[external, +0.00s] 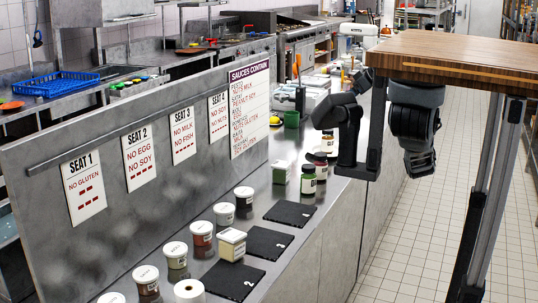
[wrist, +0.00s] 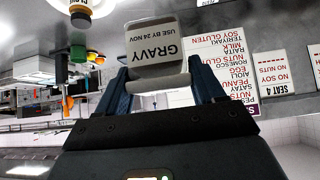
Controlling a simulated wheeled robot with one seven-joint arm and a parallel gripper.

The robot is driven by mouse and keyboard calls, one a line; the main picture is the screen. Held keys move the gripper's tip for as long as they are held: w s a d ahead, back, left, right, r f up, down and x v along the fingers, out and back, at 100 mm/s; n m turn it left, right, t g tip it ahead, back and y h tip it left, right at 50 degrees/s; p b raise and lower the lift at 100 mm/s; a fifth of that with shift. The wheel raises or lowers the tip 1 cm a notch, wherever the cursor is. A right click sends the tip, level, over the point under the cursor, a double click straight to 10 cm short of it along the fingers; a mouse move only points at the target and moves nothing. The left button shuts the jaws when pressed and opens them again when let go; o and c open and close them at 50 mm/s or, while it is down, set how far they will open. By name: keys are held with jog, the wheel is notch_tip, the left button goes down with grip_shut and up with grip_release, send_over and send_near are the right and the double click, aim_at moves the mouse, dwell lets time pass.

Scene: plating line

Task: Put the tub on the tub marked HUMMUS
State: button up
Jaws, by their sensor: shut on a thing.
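My gripper (wrist: 155,84) is shut on a grey-white tub marked GRAVY (wrist: 157,45), held between its two dark fingers in the wrist view. In the external view my gripper (external: 328,128) is over the far part of the counter, with a pale tub (external: 327,143) at it, close to the bottles. Several round tubs with white lids stand in a row along the sign panel, among them a red-brown one (external: 201,234) and a dark one (external: 244,198). Their labels are too small to read, so I cannot tell which is marked HUMMUS.
A square cream tub (external: 232,245) stands by the dark mats (external: 268,243). The upright panel (external: 105,148) with seat signs and a sauce list (external: 249,105) borders the counter (external: 262,205).

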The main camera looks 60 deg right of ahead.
jog(key=w+a+n+y, duration=0.3)
jog(key=w+a+n, duration=0.1)
jog(key=w+a, duration=0.55)
jog(key=n+g+y+p, duration=0.3)
jog(key=n+g+y, duration=0.45)
jog(key=n, duration=0.75)
send_over(233, 232)
jog(key=shift+g+h, duration=0.55)
jog(key=shift+g, duration=0.2)
jog(key=shift+f, duration=8.1)
jog(key=shift+f, duration=0.35)
